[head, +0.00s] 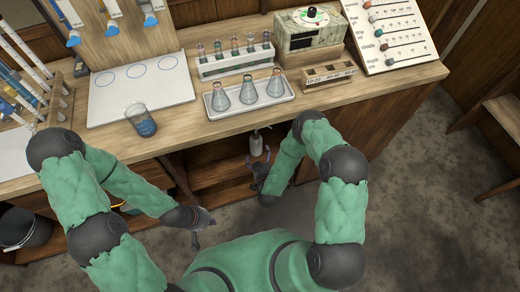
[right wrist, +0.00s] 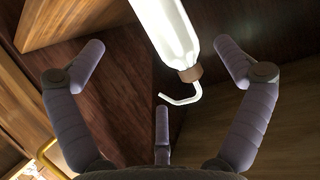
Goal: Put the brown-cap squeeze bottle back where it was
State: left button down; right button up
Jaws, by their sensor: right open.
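The brown-cap squeeze bottle (head: 256,145) is white and stands out at the open front of the bench, below the worktop. In the right wrist view its white body (right wrist: 170,32) comes in from the top, with the brown cap and bent white nozzle toward me. What its base rests on is hidden. My right gripper (head: 260,169) is just in front of the bottle. Its fingers (right wrist: 160,65) are spread wide, with the cap between them and no finger visibly touching it. My left gripper (head: 200,228) hangs low in front of the bench, away from the bottle; its opening is unclear.
On the worktop are a beaker (head: 140,120) near the front edge, a white tray (head: 222,114) with three flasks, a test-tube rack (head: 235,66) and a wooden block (head: 328,75). Open shelves (head: 215,175) lie under the bench. A black bucket (head: 22,229) stands at the left.

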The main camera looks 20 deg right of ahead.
jog(key=s+a+r+g+y, duration=0.2)
jog(key=s+g, duration=0.4)
jog(key=s, duration=0.5)
jog(key=s+a+r+g+y, duration=0.2)
jog(key=s+a+g+y, duration=0.2)
jog(key=s, duration=0.7)
jog(key=g, duration=0.2)
jog(key=shift+a+m+g, duration=0.25)
jog(key=shift+m+g, duration=0.05)
jog(key=shift+g, duration=0.1)
jog(key=shift+s+r, duration=0.1)
jog(key=shift+r+p, duration=1)
jog(key=shift+p, duration=0.15)
